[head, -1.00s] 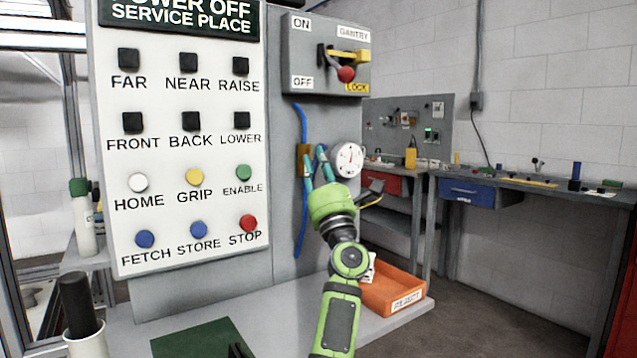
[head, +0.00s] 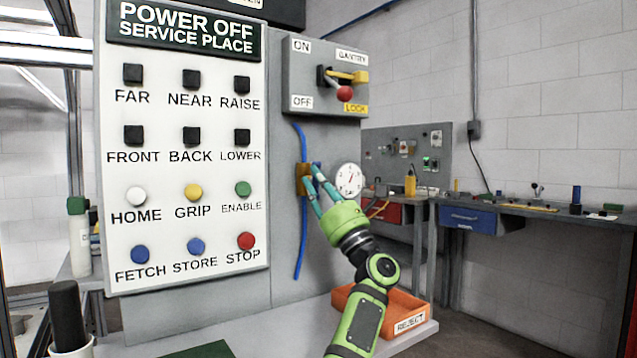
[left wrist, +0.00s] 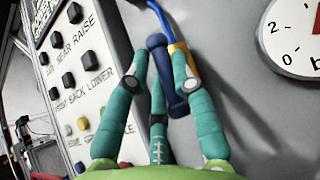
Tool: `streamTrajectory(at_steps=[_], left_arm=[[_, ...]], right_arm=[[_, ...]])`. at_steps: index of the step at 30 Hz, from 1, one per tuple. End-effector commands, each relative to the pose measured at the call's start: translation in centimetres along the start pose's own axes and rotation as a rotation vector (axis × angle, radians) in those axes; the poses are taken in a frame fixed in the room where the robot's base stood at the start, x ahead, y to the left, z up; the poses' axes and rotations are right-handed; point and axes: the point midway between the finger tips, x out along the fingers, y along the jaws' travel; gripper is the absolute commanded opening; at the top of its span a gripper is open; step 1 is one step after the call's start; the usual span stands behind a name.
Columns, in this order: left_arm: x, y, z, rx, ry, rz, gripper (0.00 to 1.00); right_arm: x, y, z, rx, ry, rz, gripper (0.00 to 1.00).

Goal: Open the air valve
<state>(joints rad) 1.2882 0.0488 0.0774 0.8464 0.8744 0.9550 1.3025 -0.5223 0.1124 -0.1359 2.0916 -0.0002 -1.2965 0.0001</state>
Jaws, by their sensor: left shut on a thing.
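The air valve has a brass body (head: 303,178) on the grey panel, with a blue hose (head: 301,237) running above and below it. Its blue handle (left wrist: 160,66) shows in the left wrist view, roughly in line with the hose; in the head view only a sliver shows behind my fingers. My left gripper (head: 315,184) is shut on the blue handle, its teal fingers around it in the left wrist view (left wrist: 160,92). A round white gauge (head: 348,180) sits just right of the valve. My right gripper is not in view.
A white button board (head: 180,235) stands left of the valve. Above is a grey switch box (head: 300,75) with a red-knobbed lever (head: 344,92). An orange reject tray (head: 345,300) sits below on the ledge. Workbenches (head: 500,208) stand at the back right.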

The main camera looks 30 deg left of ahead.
Motion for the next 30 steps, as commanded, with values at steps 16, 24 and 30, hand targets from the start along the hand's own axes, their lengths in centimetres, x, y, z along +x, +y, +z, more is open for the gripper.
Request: streamTrajectory(at_steps=[16, 24, 30], left_arm=[[0.42, 0.14, 0.23, -0.041, 0.009, 0.039, 0.00], [0.33, 0.11, 0.20, -0.040, 0.009, 0.038, 0.48], [0.15, 0.02, 0.11, -0.039, 0.010, 0.037, 0.48]], right_arm=[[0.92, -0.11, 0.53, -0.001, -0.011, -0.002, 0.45], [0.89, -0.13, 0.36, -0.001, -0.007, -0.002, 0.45], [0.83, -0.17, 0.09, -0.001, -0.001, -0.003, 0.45]])
